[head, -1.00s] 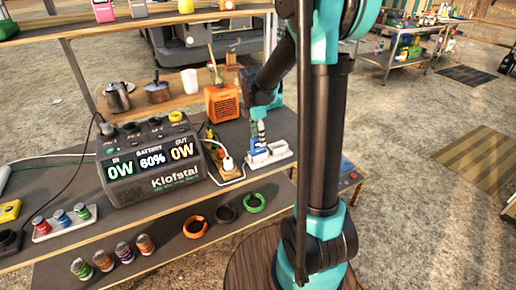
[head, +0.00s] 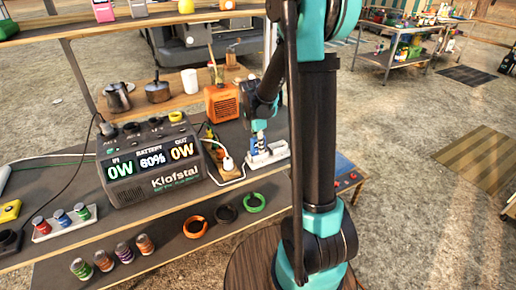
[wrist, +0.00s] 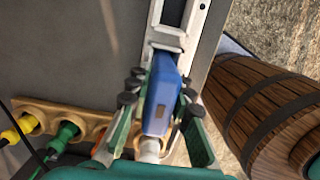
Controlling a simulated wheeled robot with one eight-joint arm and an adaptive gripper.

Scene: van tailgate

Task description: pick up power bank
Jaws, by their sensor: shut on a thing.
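The power bank is a blue, blocky body (wrist: 161,98) with a pale end, seen in the wrist view between my fingers. My gripper (wrist: 158,105) is shut on it, with fingers along both sides. A white tray with compartments (wrist: 187,45) lies just beyond it. In the head view the blue power bank (head: 259,143) shows under my gripper (head: 260,131), at the left end of the white tray (head: 277,152). I cannot tell whether its lower end still touches the tray.
A wooden socket strip with plugs (wrist: 85,118) lies close at left in the wrist view; a wooden barrel (wrist: 262,95) stands at right. In the head view, a large power station (head: 150,165) and an orange box (head: 221,102) stand near my gripper.

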